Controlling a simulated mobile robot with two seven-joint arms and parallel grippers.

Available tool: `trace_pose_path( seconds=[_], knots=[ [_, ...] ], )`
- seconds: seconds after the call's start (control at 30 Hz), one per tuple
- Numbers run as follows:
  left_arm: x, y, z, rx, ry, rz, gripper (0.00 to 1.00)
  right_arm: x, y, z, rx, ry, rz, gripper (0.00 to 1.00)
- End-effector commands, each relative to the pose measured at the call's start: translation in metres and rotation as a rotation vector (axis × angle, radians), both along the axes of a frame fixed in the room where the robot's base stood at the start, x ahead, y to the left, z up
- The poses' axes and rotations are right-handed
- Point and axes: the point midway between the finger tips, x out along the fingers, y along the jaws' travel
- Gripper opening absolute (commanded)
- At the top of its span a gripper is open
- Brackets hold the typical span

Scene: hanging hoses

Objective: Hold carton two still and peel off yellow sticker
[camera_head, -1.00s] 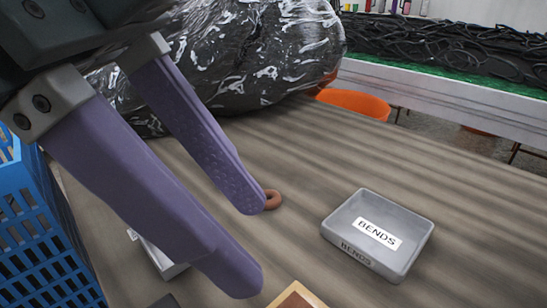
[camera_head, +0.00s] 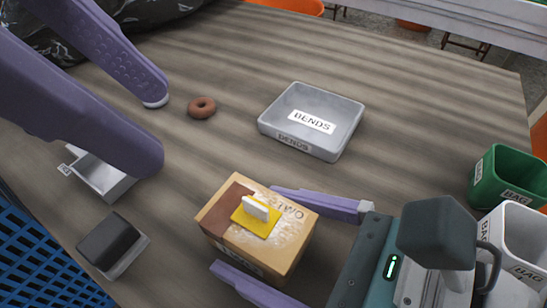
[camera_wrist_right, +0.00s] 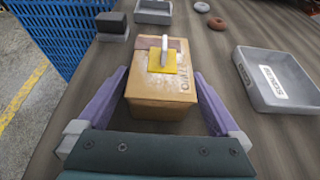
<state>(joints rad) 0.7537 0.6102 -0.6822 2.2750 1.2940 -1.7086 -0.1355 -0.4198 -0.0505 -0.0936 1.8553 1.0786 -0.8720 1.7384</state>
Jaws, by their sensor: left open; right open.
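Carton two (camera_head: 228,250) is a small brown box marked TWO, standing on the table at the lower middle of the head view. A yellow sticker (camera_head: 246,226) with a raised white tab (camera_head: 255,208) is on its top. My right gripper (camera_head: 245,232) is open, with one purple finger along each side of the carton; the right wrist view also shows the carton (camera_wrist_right: 158,102) between the fingers. Whether the fingers touch it I cannot tell. My left gripper (camera_head: 157,136) is open and empty, up and left of the carton, apart from it.
A grey BENDS tray (camera_head: 348,145) stands behind the carton, a brown ring (camera_head: 202,107) left of it. A small grey tray (camera_head: 112,188), a dark block (camera_head: 108,240) and a blue crate (camera_head: 35,265) are at left. Green (camera_head: 490,180) and white (camera_head: 497,237) BAG bins are at right.

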Motion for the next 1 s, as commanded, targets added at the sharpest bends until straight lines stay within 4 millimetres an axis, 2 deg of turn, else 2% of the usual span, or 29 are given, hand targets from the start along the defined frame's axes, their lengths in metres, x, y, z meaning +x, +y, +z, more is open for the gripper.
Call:
trace_pose_path(
  seconds=[0.07, 0.77, 0.87, 1.0],
  knots=[
    [-0.0001, -0.0001, 0.0000, 0.000, 0.000, 0.000, 0.50, -0.0001, -0.0001, 0.0002, 0.000, 0.000, 0.000, 1.00],
    [0.0000, -0.0001, 0.0000, 0.000, 0.000, 0.000, 0.50, -0.0002, -0.0004, 0.0002, 0.000, 0.000, 0.000, 0.21],
    [0.0000, -0.0001, 0.0000, 0.000, 0.000, 0.000, 0.40, -0.0002, -0.0004, 0.0002, 0.000, 0.000, 0.000, 0.21],
    [0.0005, -0.0023, 0.0008, 0.003, -0.002, -0.015, 0.40, -0.0002, -0.0004, 0.0002, 0.000, 0.000, 0.000, 0.21]
  ],
)
